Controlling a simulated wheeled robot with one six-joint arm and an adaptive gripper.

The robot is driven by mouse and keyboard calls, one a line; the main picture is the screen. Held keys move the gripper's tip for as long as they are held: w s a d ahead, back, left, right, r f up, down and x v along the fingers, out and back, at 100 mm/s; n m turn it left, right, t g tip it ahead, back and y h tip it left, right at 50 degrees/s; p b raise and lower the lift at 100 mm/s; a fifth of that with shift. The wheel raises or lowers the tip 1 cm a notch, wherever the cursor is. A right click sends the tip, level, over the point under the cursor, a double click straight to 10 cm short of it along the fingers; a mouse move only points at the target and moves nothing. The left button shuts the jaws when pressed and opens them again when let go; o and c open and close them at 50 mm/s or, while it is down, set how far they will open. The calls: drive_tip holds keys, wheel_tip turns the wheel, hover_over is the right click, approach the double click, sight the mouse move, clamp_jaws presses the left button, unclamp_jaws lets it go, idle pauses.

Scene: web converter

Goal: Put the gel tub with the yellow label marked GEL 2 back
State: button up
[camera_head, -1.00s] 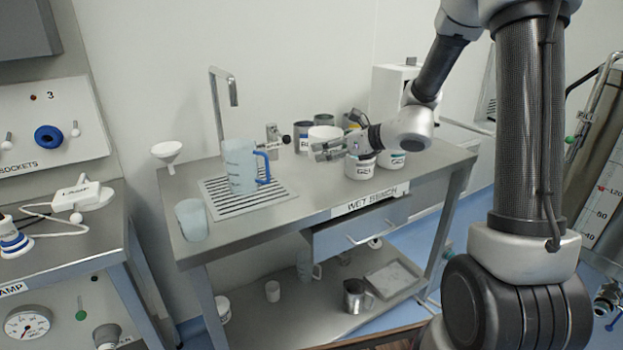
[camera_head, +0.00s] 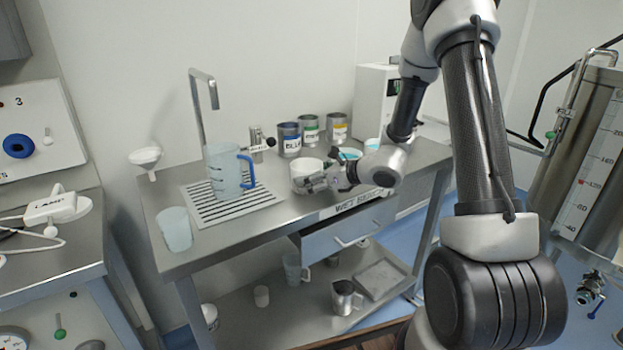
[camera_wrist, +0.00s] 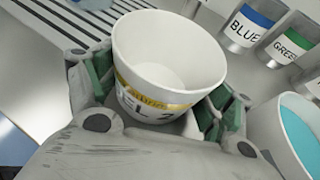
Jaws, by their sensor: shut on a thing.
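The GEL 2 tub (camera_wrist: 168,60) is a white, round, open cup with a yellow band and black lettering; its inside looks white and empty. My gripper (camera_wrist: 160,98) is shut on it, with green pads on both sides of its lower wall. In the head view the tub (camera_head: 306,169) is over the front part of the wet bench (camera_head: 265,222), right of the drain rack. My gripper (camera_head: 318,183) comes to it from the right and hides its lower part. I cannot tell whether its base touches the bench.
Tins labelled blue (camera_head: 289,140), green (camera_head: 308,128) and yellow (camera_head: 337,127) stand along the back. A tub with cyan contents (camera_head: 349,154) is close behind my gripper. A jug (camera_head: 224,170) stands on the drain rack (camera_head: 205,208).

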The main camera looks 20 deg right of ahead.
drive_tip(key=shift+f, duration=0.1)
drive_tip(key=o, duration=1.2)
drive_tip(key=shift+o, duration=0.2)
